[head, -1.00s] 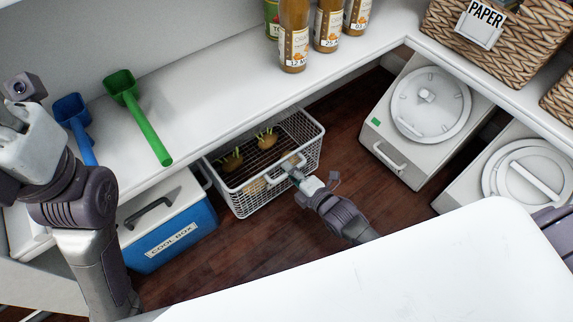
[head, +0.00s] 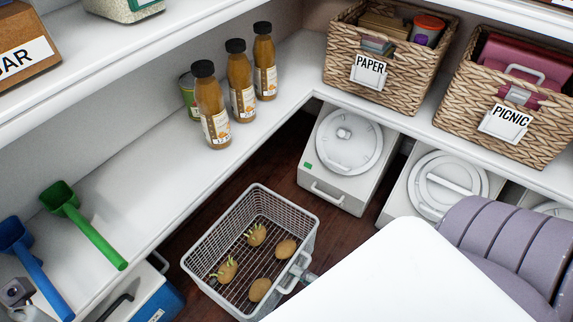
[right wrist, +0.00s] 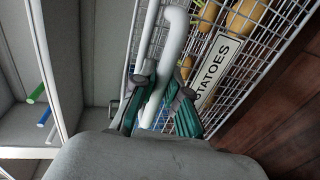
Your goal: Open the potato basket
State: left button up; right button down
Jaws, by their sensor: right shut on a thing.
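The potato basket (head: 196,253) is a white wire basket with several sprouting potatoes (head: 257,234) inside. It stands on the dark floor, clear in front of the shelf in the head view. My right gripper (head: 304,275) is at its lower right side, largely hidden by my white body. In the right wrist view, my right gripper (right wrist: 158,105) is shut on the basket's white handle (right wrist: 172,50), beside the POTATOES label (right wrist: 217,75).
A blue cool box (head: 160,302) is left of the basket. White lidded bins (head: 343,150) stand beyond and to the right. The shelf holds bottles (head: 212,108), green (head: 85,228) and blue (head: 35,268) scoops, and PAPER (head: 390,45) and PICNIC (head: 505,95) wicker baskets.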

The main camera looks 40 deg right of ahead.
jog(key=shift+s+d, duration=0.2)
jog(key=shift+s, duration=0.3)
jog(key=c, duration=1.2)
grip_release()
jog(key=v, duration=1.2)
